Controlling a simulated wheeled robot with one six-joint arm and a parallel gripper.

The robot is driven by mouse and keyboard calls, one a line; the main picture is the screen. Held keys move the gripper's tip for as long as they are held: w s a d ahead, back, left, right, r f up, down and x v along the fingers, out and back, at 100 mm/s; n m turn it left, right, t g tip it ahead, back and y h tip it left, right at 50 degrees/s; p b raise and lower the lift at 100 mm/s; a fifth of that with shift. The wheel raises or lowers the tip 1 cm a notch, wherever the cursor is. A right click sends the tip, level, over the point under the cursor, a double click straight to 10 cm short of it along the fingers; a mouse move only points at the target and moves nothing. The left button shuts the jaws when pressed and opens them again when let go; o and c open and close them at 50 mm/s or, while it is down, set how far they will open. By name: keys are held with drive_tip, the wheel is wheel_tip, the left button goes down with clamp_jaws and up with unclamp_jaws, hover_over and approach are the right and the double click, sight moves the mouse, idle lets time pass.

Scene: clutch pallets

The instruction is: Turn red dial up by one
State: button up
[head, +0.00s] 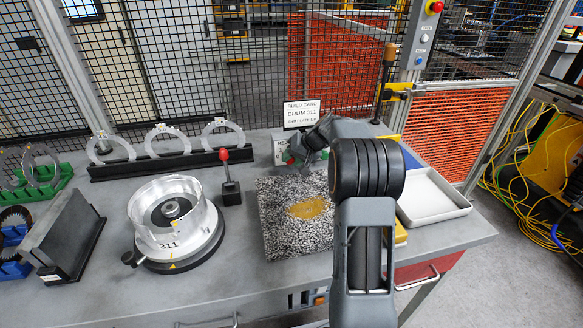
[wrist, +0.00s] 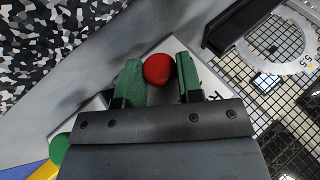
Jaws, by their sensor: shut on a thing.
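The red dial (wrist: 158,69) is a round red knob on a pale panel (wrist: 165,48) in the wrist view. My gripper (wrist: 160,82) has its green fingers on either side of the dial, shut on it. A dark mark, partly hidden, shows on the panel beside the right finger. In the head view my gripper (head: 296,154) is at the control box (head: 281,146) at the back of the bench, below the build card. My arm and gripper hide most of the box and the dial there.
A green knob (wrist: 60,148) is at the lower left of the wrist view. A speckled mat (head: 280,235) lies before the box. A red-knobbed lever (head: 230,185) stands left of it, beside the metal drum (head: 174,220). A rack of rings (head: 160,165) is behind. A white tray (head: 435,197) is right.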

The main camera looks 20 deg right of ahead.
drive_tip(key=shift+d+f+m+y+b, duration=0.15)
drive_tip(key=shift+m+y+b, duration=0.15)
drive_tip(key=shift+y+b, duration=0.65)
drive_tip(key=shift+t, duration=0.3)
drive_tip(key=o, duration=0.9)
drive_tip(key=v, duration=1.4)
